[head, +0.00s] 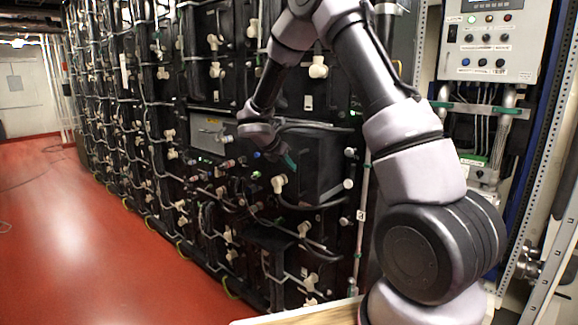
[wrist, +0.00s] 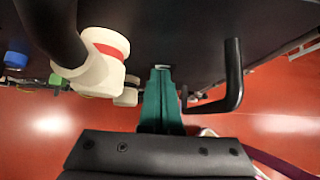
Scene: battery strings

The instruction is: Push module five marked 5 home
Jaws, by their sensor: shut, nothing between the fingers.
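A black module (head: 318,165) sticks out of the battery rack near the middle of the head view. I cannot read a number 5 on it. My gripper (head: 290,161) is at its left side in that view, with teal fingers shut and nothing between them. In the wrist view, the shut fingers (wrist: 160,75) point at a dark face (wrist: 190,35), which looks like the module's front. The tips are at or very near this face; I cannot tell whether they touch. A black bar handle (wrist: 235,75) is right of the fingers. A white connector (wrist: 98,62) with a red ring is left.
The rack (head: 130,110) carries many cables and white connectors around the module. A grey panel (head: 207,133) sits left of my gripper. A control box (head: 492,40) hangs at the right. The red floor (head: 80,240) is largely clear at the left.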

